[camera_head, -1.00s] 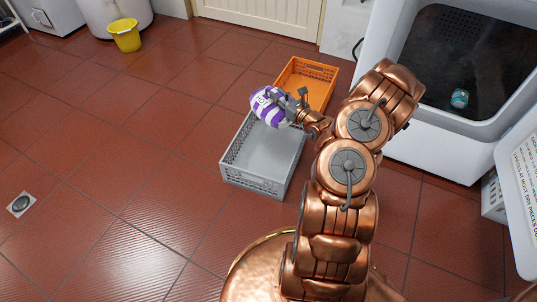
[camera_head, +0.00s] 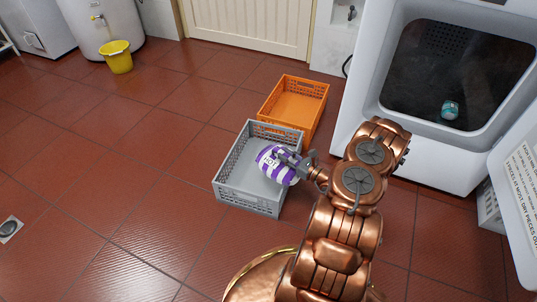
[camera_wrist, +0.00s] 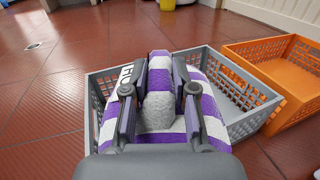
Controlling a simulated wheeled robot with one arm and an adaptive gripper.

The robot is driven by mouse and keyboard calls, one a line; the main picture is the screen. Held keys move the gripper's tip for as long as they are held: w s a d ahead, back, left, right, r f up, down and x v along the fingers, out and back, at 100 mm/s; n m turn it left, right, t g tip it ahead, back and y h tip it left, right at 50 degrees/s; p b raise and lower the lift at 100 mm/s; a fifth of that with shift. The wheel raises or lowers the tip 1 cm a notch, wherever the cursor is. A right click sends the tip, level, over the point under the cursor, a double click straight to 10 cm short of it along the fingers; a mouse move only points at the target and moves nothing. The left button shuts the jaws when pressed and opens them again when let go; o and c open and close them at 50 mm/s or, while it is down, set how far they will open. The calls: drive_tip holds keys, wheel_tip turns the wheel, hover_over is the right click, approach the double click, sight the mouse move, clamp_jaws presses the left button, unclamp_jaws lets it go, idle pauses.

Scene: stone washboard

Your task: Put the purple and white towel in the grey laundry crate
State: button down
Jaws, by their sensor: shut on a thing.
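The purple and white striped towel (camera_head: 273,164) is bundled in my gripper (camera_head: 290,160). In the wrist view the towel (camera_wrist: 158,108) lies between my two fingers, and my gripper (camera_wrist: 158,92) is shut on it. The grey laundry crate (camera_head: 231,195) stands on the floor; in the head view the towel overlaps its right part. In the wrist view the grey crate (camera_wrist: 254,119) shows on both sides behind and below the towel. I cannot tell whether the towel touches the crate. The crate's inside looks empty where it shows.
An orange crate (camera_head: 318,97) stands just behind and right of the grey one. A white machine (camera_head: 362,130) with a dark opening stands at the right; a small teal item (camera_head: 450,110) lies in it. A yellow bucket (camera_head: 118,62) is at the back left. The left floor is clear.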

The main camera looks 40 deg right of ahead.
sight(274, 140)
drive_tip(key=w+d+b, duration=0.1)
drive_tip(key=w, duration=0.2)
drive_tip(key=w+d+f+b, duration=0.1)
drive_tip(key=w, duration=0.3)
drive_tip(key=w+d+b, duration=0.1)
drive_tip(key=w, duration=0.3)
drive_tip(key=shift+w+f, duration=0.15)
drive_tip(key=f+b, duration=0.1)
drive_tip(key=w+f, duration=0.1)
drive_tip(key=b, duration=0.1)
drive_tip(key=shift+w+d+f+b, duration=0.25)
drive_tip(key=shift+w+f+b, duration=0.1)
drive_tip(key=shift+w+f, duration=0.05)
drive_tip(key=shift+f, duration=0.3)
drive_tip(key=shift+a+f, duration=0.1)
drive_tip(key=c, duration=0.9)
unclamp_jaws()
drive_tip(key=shift+c, duration=0.2)
